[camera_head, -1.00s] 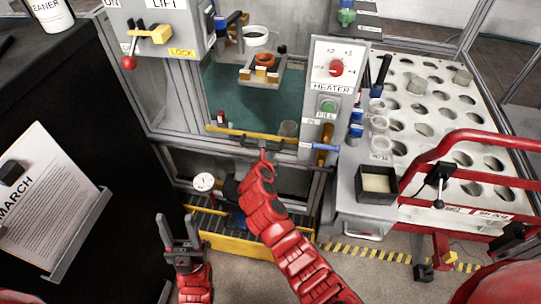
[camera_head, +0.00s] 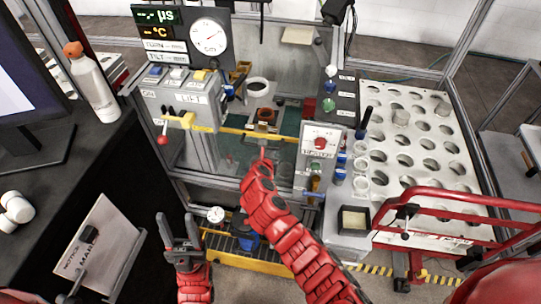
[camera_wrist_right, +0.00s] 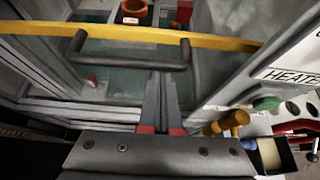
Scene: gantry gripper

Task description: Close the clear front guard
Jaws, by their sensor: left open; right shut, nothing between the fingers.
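The clear front guard (camera_head: 235,152) has a yellow top bar (camera_head: 232,131) across the machine opening, level with the heater knob. In the right wrist view, the yellow bar (camera_wrist_right: 215,38) crosses the top, with a dark handle (camera_wrist_right: 130,65) below it. The clear pane hangs below the bar, with the dim interior behind it. My right gripper (camera_head: 263,155) is shut and empty, its fingertips at the handle's underside. It also shows in the right wrist view (camera_wrist_right: 162,78); I cannot tell if it presses on the handle. My left gripper (camera_head: 179,226) is open and empty, low in front of the machine.
The heater panel (camera_head: 320,138) stands right of the opening and the lift panel (camera_head: 192,102) left of it. A perforated white table (camera_head: 420,150) and red rail (camera_head: 460,198) lie to the right. A dark desk (camera_head: 60,180) fills the left.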

